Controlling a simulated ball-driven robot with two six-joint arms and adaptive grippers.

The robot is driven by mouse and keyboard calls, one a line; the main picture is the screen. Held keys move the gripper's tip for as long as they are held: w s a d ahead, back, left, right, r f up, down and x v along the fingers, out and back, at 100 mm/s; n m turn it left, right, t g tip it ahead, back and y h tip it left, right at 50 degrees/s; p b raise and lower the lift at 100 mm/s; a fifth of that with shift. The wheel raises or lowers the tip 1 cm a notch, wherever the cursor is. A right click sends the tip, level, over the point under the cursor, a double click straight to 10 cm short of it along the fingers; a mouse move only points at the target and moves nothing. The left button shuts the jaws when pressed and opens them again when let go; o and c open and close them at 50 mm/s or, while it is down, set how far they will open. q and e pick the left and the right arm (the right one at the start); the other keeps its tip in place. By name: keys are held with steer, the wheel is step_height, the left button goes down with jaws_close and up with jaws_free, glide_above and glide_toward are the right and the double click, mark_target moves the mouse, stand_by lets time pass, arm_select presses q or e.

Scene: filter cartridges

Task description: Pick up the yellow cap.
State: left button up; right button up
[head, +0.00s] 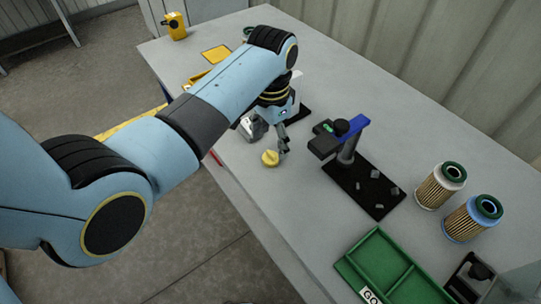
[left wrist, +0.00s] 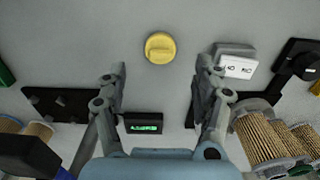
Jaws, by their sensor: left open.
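The yellow cap (head: 270,158) lies on the grey table near its front edge. It is round with a raised bar across its top, which shows in the left wrist view (left wrist: 160,47). My left gripper (head: 283,146) is just beside the cap in the head view. In the left wrist view its two fingers (left wrist: 161,68) are spread wide and empty, and the cap lies beyond the fingertips, about midway between them. The cap is apart from both fingers there. My right gripper is in neither view.
A black stand with a blue top (head: 347,130) rises right of the cap. Two filter cartridges (head: 437,190) (head: 462,224) stand farther right, near a green divided tray (head: 352,262). A yellow device (head: 176,27) stands at the far corner.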

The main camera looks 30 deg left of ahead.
mark_target(271, 153)
arm_select(q)
step_height(271, 153, down, 6)
steer(key=shift+r, duration=0.2)
steer(key=c, duration=0.9)
